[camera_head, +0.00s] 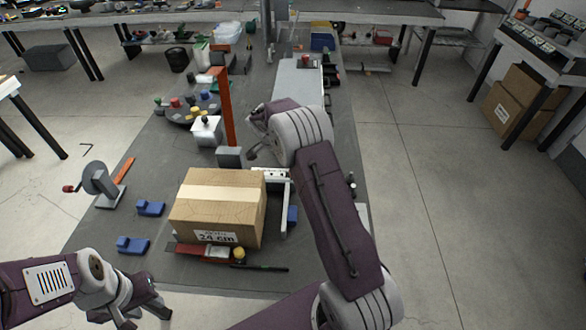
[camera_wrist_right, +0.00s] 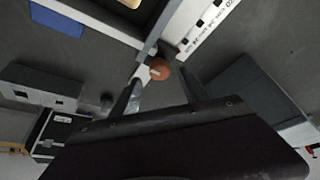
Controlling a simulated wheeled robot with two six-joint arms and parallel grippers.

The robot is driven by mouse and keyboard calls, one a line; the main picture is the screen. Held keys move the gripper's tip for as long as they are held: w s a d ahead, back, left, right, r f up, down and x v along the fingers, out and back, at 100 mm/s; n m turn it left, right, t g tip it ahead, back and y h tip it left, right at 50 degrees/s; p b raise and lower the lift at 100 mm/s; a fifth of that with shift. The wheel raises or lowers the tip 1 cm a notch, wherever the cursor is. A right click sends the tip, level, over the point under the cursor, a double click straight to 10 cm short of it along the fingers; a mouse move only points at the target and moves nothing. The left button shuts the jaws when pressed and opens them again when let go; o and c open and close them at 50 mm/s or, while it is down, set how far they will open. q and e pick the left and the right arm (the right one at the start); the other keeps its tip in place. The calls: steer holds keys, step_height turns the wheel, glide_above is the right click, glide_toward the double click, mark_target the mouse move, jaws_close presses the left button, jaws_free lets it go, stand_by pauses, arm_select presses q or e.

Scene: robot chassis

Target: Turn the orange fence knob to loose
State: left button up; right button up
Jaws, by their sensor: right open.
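The orange fence knob (camera_wrist_right: 160,69) shows in the right wrist view as a small round orange-red piece at the fence's pale bracket. My right gripper (camera_wrist_right: 162,92) is open, its two fingertips to either side of the knob and nothing seen gripped. The fence with its printed scale (camera_head: 270,175) lies beside the cardboard box in the head view, and its scale also shows in the wrist view (camera_wrist_right: 208,25). The knob cannot be made out in the head view. My left gripper (camera_head: 143,313) is at the lower left, apart from the fence, with its fingers apart and empty.
A cardboard box (camera_head: 219,200) stands left of the fence. Blue blocks (camera_head: 133,245), a grey crank device (camera_head: 103,185) and an orange upright post (camera_head: 226,108) are also on the bench. A dark pen-like rod (camera_head: 262,268) lies in front of the box.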

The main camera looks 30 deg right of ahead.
steer(key=shift+x, duration=1.85)
jaws_close()
